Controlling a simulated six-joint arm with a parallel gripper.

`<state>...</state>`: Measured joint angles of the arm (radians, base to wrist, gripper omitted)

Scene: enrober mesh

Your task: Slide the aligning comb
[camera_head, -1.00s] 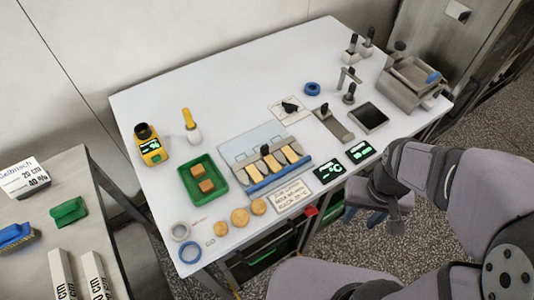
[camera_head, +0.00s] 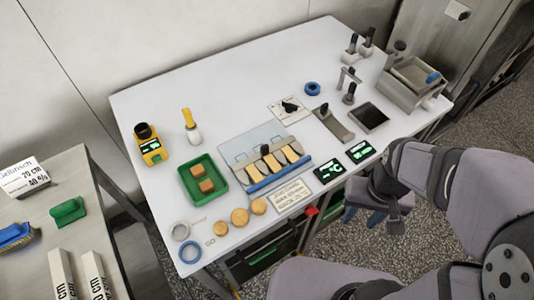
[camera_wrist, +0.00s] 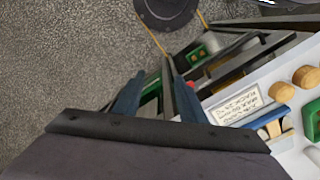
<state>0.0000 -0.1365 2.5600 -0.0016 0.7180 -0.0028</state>
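A flat station with a clear plate (camera_head: 246,143) stands at the middle of the table. Several tan bars lie side by side in its slots, and a blue strip (camera_head: 280,178) runs along its near edge. A black knob (camera_head: 264,150) stands among the bars; it seems to belong to the aligning comb, whose outline is hard to tell. The blue strip also shows at the right of the wrist view (camera_wrist: 266,117). My gripper (camera_head: 363,213) is off the table's near edge, apart from the station. In the wrist view its two blue fingers (camera_wrist: 157,95) are spread with nothing between them.
A green tray (camera_head: 184,172) with brown blocks stands left of the station. Round tan discs (camera_head: 239,217), a label plate (camera_head: 290,196) and two lit displays (camera_head: 328,171) lie along the near edge. Metal fixtures (camera_head: 414,80) stand at the right.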

